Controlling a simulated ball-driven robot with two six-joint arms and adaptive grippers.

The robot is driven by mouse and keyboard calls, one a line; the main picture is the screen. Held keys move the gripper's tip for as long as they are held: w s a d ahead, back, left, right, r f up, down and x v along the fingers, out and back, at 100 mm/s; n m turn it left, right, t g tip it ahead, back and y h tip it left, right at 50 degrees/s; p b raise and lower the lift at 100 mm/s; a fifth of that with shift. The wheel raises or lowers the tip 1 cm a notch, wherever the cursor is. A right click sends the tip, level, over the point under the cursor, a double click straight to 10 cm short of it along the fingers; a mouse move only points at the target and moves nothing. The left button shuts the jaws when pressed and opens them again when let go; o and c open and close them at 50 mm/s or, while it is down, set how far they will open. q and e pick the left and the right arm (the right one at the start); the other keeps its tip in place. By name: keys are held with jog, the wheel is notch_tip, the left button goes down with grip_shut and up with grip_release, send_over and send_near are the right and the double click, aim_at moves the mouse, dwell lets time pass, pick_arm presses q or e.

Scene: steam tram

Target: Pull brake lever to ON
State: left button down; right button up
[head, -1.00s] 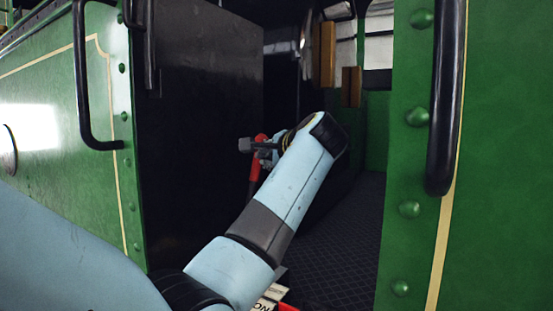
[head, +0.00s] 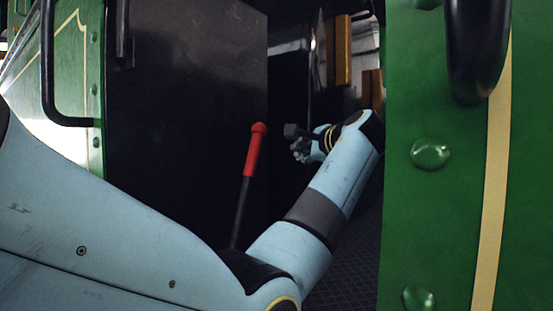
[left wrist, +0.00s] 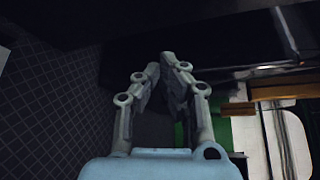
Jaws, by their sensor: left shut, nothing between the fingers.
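The brake lever (head: 254,152) has a red grip on a black shaft. It stands tilted slightly to the right in the head view, against the dark cab interior. Its lower end is hidden behind my left arm. My left gripper (head: 296,141) is just right of the red grip in the picture, with a gap between them, and is shut and empty. In the left wrist view the gripper's fingers (left wrist: 168,70) come together with nothing between them; the lever is not seen there. My right gripper is not in view.
A black panel (head: 185,110) stands left of the lever. A green riveted post (head: 430,200) with a black handrail (head: 476,45) borders the doorway on the right, close to my left forearm. Dark patterned floor (head: 350,270) shows inside.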

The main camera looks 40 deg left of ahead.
pick_arm(q)
jog(key=a+p, duration=0.4)
jog(key=a, duration=0.5)
jog(key=shift+a, duration=0.25)
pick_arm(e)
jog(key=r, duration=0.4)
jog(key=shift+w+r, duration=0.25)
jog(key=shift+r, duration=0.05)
pick_arm(q)
jog(key=shift+s, duration=0.1)
